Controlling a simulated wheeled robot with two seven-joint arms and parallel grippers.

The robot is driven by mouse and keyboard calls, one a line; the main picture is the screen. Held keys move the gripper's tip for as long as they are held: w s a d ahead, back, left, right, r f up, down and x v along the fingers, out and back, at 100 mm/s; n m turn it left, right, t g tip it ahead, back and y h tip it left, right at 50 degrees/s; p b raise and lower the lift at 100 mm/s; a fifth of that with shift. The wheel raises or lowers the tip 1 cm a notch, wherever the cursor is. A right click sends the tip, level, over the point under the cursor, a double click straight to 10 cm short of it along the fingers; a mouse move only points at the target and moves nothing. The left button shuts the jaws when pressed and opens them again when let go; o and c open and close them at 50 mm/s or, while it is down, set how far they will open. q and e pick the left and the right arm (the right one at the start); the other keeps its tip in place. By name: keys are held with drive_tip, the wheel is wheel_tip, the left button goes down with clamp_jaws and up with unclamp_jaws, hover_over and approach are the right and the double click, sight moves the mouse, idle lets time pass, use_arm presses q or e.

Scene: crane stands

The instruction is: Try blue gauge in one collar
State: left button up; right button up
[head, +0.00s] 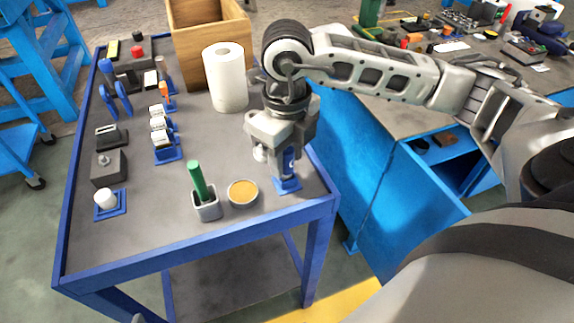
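My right gripper (282,170) points down at the right front of the blue-framed cart. It is directly over a small blue square base (288,186). A blue upright piece with a white mark (289,158) shows at the fingers; it may be the blue gauge. The fingers and wrist hide most of it, so I cannot tell whether they grip it. Several white collar-like pieces (158,123) stand in a row on blue holders at the left middle of the cart. A white round piece (105,199) sits on a blue square plate at the front left. My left gripper is not in view.
A grey cup with a green handle (198,180) and a round orange-topped tin (243,192) stand left of my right gripper. A paper roll (225,78) and wooden box (208,48) stand behind. A grey block (108,168) is at left. The cart's middle is clear.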

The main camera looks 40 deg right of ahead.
drive_tip(key=shift+c, duration=0.4)
clamp_jaws()
drive_tip(key=shift+r+p, duration=1.85)
drive_tip(key=shift+r, duration=0.9)
